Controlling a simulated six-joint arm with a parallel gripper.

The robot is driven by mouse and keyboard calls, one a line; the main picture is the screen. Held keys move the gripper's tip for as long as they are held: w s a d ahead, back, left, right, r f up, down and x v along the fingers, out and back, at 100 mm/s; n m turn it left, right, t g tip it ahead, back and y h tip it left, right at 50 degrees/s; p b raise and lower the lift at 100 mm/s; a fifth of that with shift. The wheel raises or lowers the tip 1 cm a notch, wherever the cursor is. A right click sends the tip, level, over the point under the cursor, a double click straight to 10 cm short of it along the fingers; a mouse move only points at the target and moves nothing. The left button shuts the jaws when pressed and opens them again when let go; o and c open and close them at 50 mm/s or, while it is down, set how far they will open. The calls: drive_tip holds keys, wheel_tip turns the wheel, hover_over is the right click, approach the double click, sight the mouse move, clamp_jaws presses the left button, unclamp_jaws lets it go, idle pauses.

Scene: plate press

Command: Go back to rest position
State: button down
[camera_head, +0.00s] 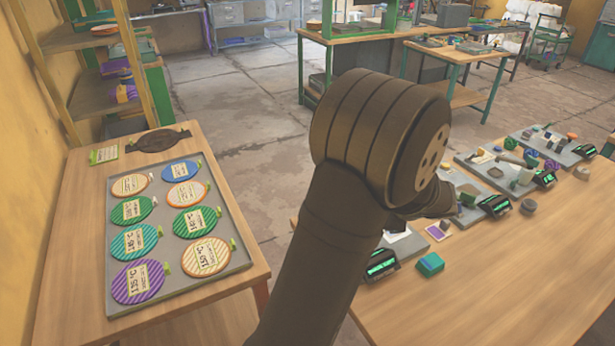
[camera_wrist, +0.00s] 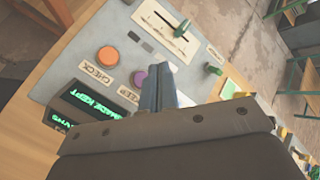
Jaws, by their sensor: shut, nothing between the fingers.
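My gripper (camera_wrist: 164,75) shows in the wrist view with its two bluish-grey fingers together and nothing between them. It is over a grey control panel (camera_wrist: 75,58). The panel carries an orange button (camera_wrist: 108,56) by a CHECK label, a purple button (camera_wrist: 139,77) by a partly hidden KEEP label, a slider (camera_wrist: 165,25) and a green knob (camera_wrist: 184,28). A dark display (camera_wrist: 85,105) shows green text, partly legible as "MADE KEPT". I cannot tell whether the fingers touch the panel. In the head view my arm stands mid-picture and hides my gripper.
A grey tray (camera_head: 178,226) of round labelled plates lies on the left wooden table (camera_head: 75,270). Several grey stations with displays, including one display (camera_head: 382,264), line the right table (camera_head: 500,290). A teal block (camera_head: 430,264) lies nearby. Bare floor (camera_head: 250,130) lies behind.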

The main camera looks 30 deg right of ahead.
drive_tip(key=shift+f, duration=0.4)
wheel_tip(320, 180, up, 5)
drive_tip(key=shift+f, duration=0.1)
